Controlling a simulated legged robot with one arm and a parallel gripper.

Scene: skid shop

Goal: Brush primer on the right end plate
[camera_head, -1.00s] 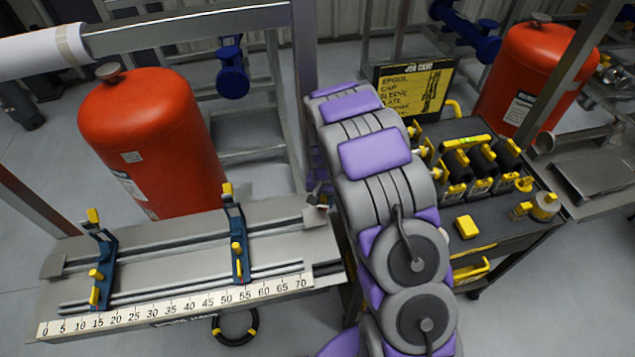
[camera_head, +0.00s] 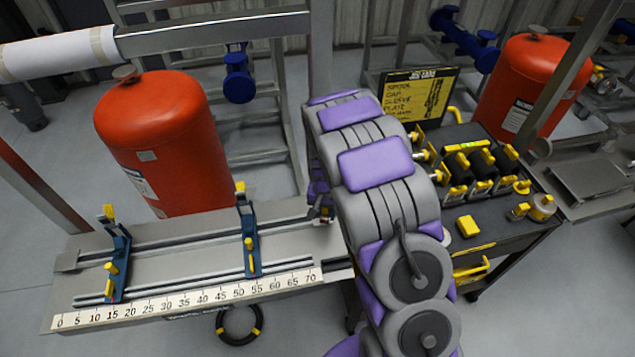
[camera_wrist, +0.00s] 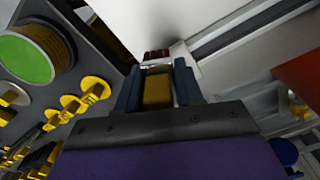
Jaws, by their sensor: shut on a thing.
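My gripper (camera_wrist: 158,74) has its two blue-grey fingers shut on a brush (camera_wrist: 157,92) in the wrist view. The brush has a golden-brown handle, a pale metal band and a dark red tip (camera_wrist: 156,55). The tip is close to a pale flat surface (camera_wrist: 190,20); I cannot tell whether they touch. In the head view my gripper is mostly hidden behind my arm, near the right end of the grey bench (camera_head: 180,262) with a ruler strip. I cannot make out the right end plate for certain.
Two blue clamps (camera_head: 117,260) (camera_head: 250,243) stand on the bench. A red tank (camera_head: 155,140) stands behind it. To the right is a dark cart (camera_head: 515,240) with black-and-yellow tools and a job card (camera_head: 418,95). A black coil (camera_head: 240,325) lies on the floor.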

